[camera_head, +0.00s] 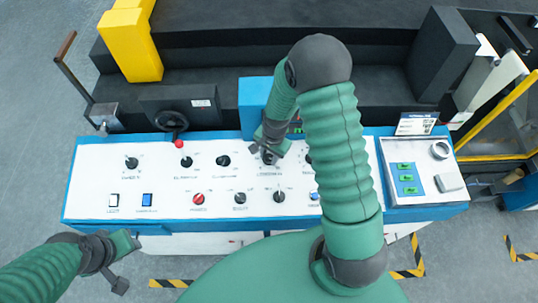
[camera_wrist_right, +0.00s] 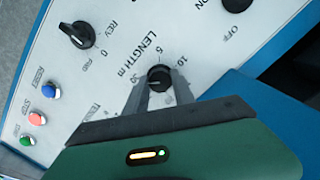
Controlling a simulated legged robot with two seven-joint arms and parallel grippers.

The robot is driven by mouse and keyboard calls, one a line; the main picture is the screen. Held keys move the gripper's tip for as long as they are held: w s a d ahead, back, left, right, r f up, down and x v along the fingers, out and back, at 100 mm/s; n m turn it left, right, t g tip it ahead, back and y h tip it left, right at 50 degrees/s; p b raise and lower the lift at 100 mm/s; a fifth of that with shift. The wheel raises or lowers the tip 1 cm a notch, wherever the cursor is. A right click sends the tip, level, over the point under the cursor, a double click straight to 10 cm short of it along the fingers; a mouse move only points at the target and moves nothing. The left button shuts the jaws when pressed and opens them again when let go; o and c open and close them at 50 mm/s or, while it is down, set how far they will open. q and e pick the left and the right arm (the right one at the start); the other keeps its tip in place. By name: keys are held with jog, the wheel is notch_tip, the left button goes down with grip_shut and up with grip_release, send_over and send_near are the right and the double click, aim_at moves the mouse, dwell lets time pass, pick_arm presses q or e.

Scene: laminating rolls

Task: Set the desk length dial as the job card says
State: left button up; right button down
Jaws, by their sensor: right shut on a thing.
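The black round length dial (camera_wrist_right: 160,78) sits under the "LENGTH m" print on the white panel in the right wrist view. Numbers are printed around it, including 5 and 10; its pointer setting is hard to read. My right gripper (camera_wrist_right: 158,90) is shut on this dial, with a grey finger on each side. In the head view the right gripper (camera_head: 268,156) is at the panel's middle and hides most of the dial. The job card (camera_head: 416,124) stands at the panel's back right, its text too small to read. My left gripper (camera_head: 136,243) is empty, off the panel's front left.
The white panel (camera_head: 100,185) carries several other knobs, including a black REV/FWD switch (camera_wrist_right: 80,36) and coloured buttons (camera_wrist_right: 50,91). A handwheel (camera_head: 171,122) stands behind the panel.

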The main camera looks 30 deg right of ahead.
jog(key=n, duration=0.5)
jog(key=shift+w+g, duration=0.1)
jog(key=shift+g, duration=0.3)
jog(key=n+h, duration=0.1)
jog(key=n, duration=0.4)
jog(key=shift+w+n, duration=0.15)
jog(key=shift+n, duration=0.15)
jog(key=n, duration=0.5)
jog(key=shift+a+h, duration=0.2)
jog(key=shift+h, duration=0.2)
jog(key=n, duration=0.5)
jog(key=shift+a+h, duration=0.1)
jog(key=shift+h, duration=0.2)
jog(key=shift+n, duration=0.3)
